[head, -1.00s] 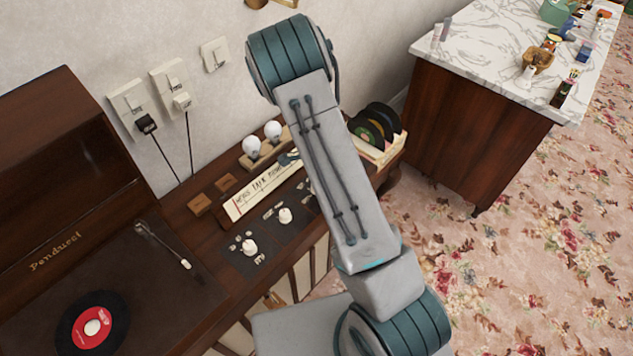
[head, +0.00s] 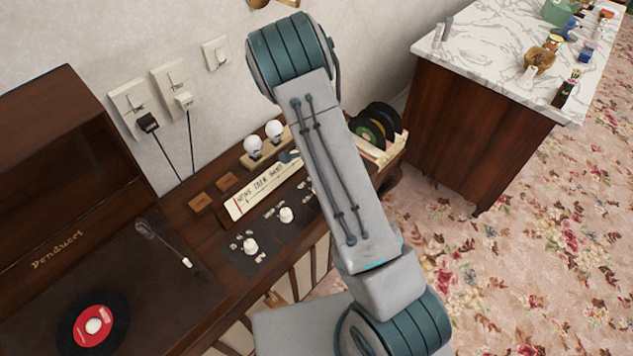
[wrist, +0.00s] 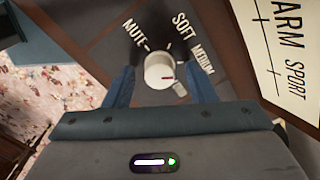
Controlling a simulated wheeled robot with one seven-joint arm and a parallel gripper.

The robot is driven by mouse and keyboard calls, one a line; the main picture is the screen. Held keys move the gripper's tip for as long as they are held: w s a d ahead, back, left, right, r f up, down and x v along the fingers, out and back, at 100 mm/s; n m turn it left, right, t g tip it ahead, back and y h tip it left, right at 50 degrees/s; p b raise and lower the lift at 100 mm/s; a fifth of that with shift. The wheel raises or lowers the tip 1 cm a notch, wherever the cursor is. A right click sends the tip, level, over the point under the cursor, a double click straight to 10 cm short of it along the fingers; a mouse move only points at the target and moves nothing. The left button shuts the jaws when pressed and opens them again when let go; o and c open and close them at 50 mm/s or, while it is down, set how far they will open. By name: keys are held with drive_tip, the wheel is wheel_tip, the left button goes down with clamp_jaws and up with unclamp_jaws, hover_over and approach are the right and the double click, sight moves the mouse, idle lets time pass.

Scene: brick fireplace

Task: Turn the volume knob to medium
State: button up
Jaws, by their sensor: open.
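The volume knob (wrist: 160,70) is a round white knob with a short red mark and a small pale tab at its lower right. The words MUTE, SOFT and MEDIUM are printed around it on a dark panel. The red mark is on its right part; I cannot tell exactly which word it points to. My gripper (wrist: 163,82) is open, with one blue finger on each side of the knob. The dark fingertips blend into the panel, so contact is unclear. In the head view my arm hides the gripper and this knob.
Two other white knobs (head: 250,245) (head: 286,214) and a dial strip (head: 262,190) are left of my arm. Two bulbs (head: 264,140) stand behind the strip. A turntable (head: 150,300) is at left.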

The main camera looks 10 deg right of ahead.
wheel_tip(320, 180, up, 13)
drive_tip(key=shift+r, duration=0.15)
idle(0.5)
drive_tip(key=shift+a, duration=0.1)
drive_tip(key=s+r+n+t, duration=0.3)
drive_tip(key=s+r+n, duration=1.4)
drive_tip(key=s, duration=0.6)
drive_tip(key=shift+r, duration=0.65)
